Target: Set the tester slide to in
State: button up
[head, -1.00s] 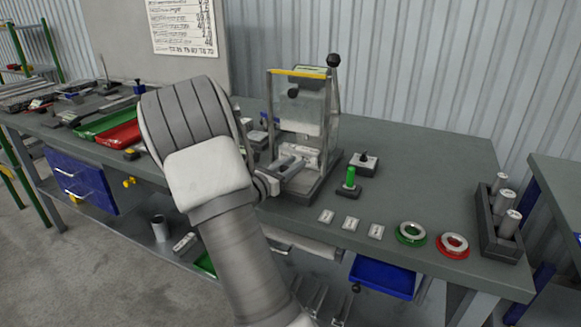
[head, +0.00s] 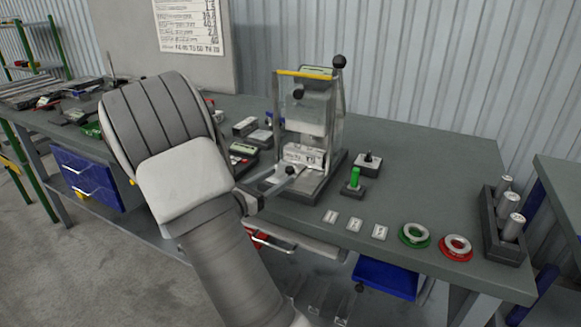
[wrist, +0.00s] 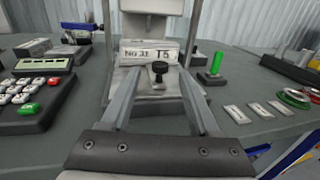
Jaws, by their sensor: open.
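The tester (head: 318,125) stands on the bench with a clear guard, a yellow top edge and a black ball-ended lever. Low at its front is the slide (wrist: 157,86), with a black knob (wrist: 160,69) on it. A pale block marked "No 31 T5" (wrist: 150,52) sits just behind the knob; it also shows in the head view (head: 303,153). My gripper (wrist: 158,76) is open and points at the tester, one finger on each side of the knob, with nothing held. In the head view my gripper (head: 277,180) is at the tester's front left. I cannot tell whether the fingers touch the slide.
A box with a green display and keys (wrist: 40,90) stands left of the tester. To the right are a green plunger (head: 354,178), a small black-knobbed box (head: 367,164), three white tags (head: 355,225), green and red rings (head: 414,235) and a rack of cylinders (head: 505,225).

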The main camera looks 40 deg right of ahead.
jog(key=s+a, duration=0.1)
jog(key=a, duration=0.7)
jog(key=shift+s+a+p, duration=0.25)
jog(key=shift+p, duration=0.15)
